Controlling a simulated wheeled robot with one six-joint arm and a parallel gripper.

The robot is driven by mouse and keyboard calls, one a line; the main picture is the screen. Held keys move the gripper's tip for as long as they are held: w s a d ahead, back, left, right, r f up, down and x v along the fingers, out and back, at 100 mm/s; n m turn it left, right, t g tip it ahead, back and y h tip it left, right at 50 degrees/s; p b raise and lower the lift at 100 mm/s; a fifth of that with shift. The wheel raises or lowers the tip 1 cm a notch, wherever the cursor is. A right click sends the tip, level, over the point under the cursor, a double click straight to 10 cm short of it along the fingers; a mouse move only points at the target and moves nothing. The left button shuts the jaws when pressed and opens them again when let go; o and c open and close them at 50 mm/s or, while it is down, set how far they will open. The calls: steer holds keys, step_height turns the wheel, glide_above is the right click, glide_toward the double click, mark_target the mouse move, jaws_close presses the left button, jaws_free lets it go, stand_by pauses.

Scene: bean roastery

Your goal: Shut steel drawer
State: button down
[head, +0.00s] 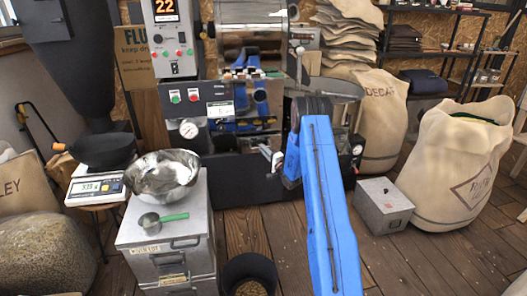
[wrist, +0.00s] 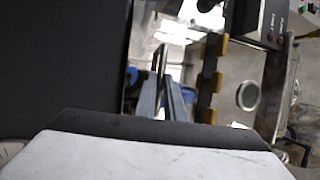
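A grey steel drawer cabinet (head: 134,236) stands at the lower left in the head view. Its front shows drawer faces with a dark bar handle (head: 186,243) and a label. I cannot tell from this angle how far any drawer stands out. My gripper (head: 269,156) is small in the head view, right of the cabinet and apart from it, in front of the roaster. It touches nothing that I can make out, and its opening is too small to judge. The wrist view shows a pale block with a dark edge across the bottom and no drawer that I can identify.
A steel bowl (head: 151,166) and a green-handled scoop (head: 151,223) sit on the cabinet. A dark bucket of beans (head: 250,274) stands right of it. The roaster (head: 228,100) is behind. A grey box (head: 384,206) and sacks (head: 455,160) stand at right, with some bare floor.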

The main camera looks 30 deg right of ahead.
steer(key=shift+w+d, duration=0.3)
steer(key=shift+w, duration=0.65)
steer(key=shift+w+d, duration=0.25)
steer(key=shift+w, duration=0.65)
steer(key=c, duration=1.8)
jaws_free()
steer(key=shift+c, duration=0.2)
steer(key=v, duration=1.7)
steer(key=shift+s, duration=0.2)
steer(key=shift+f, duration=0.1)
